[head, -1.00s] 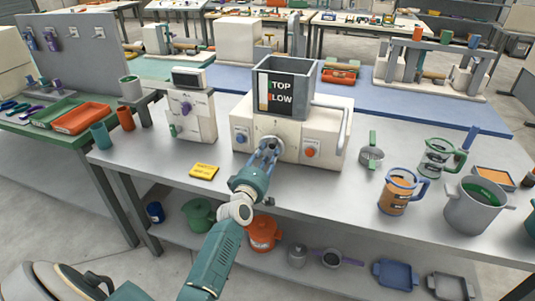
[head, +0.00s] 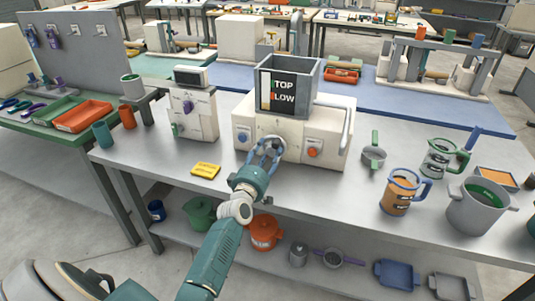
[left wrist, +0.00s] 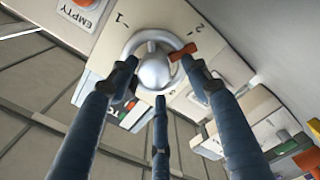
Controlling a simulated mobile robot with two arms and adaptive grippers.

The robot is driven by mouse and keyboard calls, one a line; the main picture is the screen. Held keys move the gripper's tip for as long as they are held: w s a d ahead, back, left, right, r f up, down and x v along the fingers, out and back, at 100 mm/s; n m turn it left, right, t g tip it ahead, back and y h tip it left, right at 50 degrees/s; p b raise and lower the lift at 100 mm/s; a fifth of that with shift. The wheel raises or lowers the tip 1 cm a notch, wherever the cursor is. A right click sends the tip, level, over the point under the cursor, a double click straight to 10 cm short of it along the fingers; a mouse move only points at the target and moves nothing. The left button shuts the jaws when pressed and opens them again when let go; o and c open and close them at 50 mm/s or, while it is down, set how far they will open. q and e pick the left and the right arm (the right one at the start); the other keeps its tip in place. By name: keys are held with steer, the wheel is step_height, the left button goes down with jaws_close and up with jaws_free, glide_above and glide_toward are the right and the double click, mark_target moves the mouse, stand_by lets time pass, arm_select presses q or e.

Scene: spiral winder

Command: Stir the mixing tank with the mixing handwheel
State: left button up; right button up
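The cream machine (head: 322,133) stands on the grey table, with an open-topped grey tank (head: 315,90) on it, marked TOP and LOW. A silver round handwheel (left wrist: 154,68) with a domed hub and an orange mark sits on the machine's front; the figures 1 and 2 are beside it. My left gripper (head: 268,148) is in front of this handwheel. In the left wrist view its three dark fingers (left wrist: 160,80) are spread around the wheel, with tips close to the rim; contact is unclear. The tank's contents are hidden. My right gripper is out of view.
A blue knob (head: 242,138) and an orange button (head: 312,152) flank the handwheel. A yellow tag (head: 206,170) lies front left. A smaller cream device (head: 192,115) stands left. A ladle (head: 374,156), jugs (head: 399,196) and a grey pot (head: 474,209) stand right.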

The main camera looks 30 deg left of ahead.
arm_select(q)
steer(key=shift+s+d, duration=0.15)
steer(key=shift+d, duration=0.1)
steer(key=v, duration=1.1)
steer(key=shift+s+a, duration=0.15)
steer(key=shift+s, duration=0.2)
steer(key=shift+f, duration=0.1)
